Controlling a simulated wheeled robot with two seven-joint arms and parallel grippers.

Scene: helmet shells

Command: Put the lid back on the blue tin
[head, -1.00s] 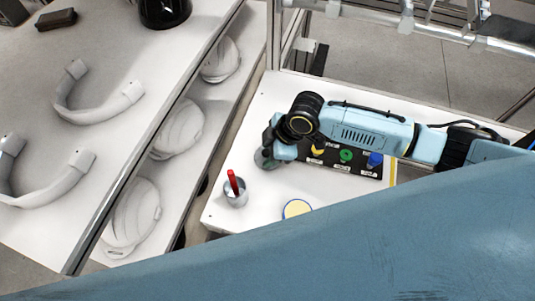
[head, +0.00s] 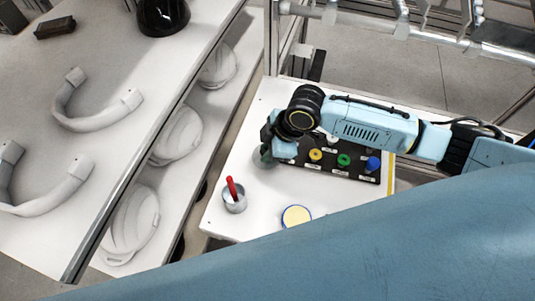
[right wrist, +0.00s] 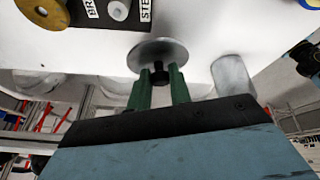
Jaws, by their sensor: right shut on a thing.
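The blue tin (head: 296,216) stands on the white table, a round shape with a blue rim and a pale yellow inside or top. The blue arm surface in front hides part of its near side. My right gripper (head: 266,156) is at the table's left part, beyond the tin and to its left. In the right wrist view its green fingers (right wrist: 159,80) are shut on the black knob of a grey round lid (right wrist: 150,51). I cannot tell whether the lid touches the table. My left gripper is not in view.
A metal cup (head: 235,203) with a red item stands left of the tin. A black board (head: 338,168) with coloured knobs lies beyond it, partly behind my right arm. At left, a worktop (head: 100,160) holds curved grey parts, with helmet shells (head: 130,220) on a shelf below.

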